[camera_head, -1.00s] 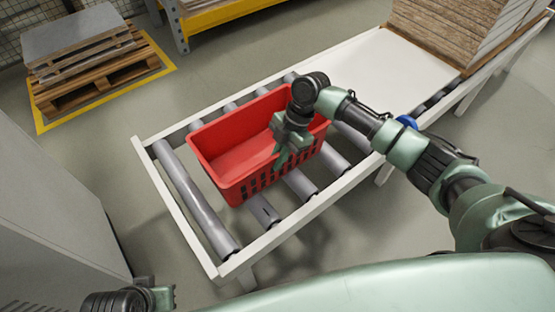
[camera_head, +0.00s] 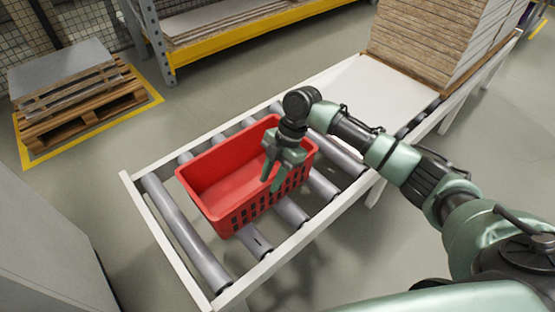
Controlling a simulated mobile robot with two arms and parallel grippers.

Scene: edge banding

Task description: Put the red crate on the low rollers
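The red crate (camera_head: 222,186) sits upright on the grey rollers (camera_head: 187,230) of the low white-framed conveyor, away from its near left end. The crate looks empty, with slots in its near long wall. My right gripper (camera_head: 271,184) is at that wall, toward its right part, with its fingers pointing down at the rim. The two fingers show a little apart, but I cannot tell whether they are closed on the wall. My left gripper is out of view.
A white flat surface (camera_head: 375,88) continues the conveyor, with stacked boards (camera_head: 425,45) beyond. A wooden pallet (camera_head: 85,110) stands on the floor at the far left. A grey cabinet (camera_head: 40,245) is at lower left. Rollers left of the crate are bare.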

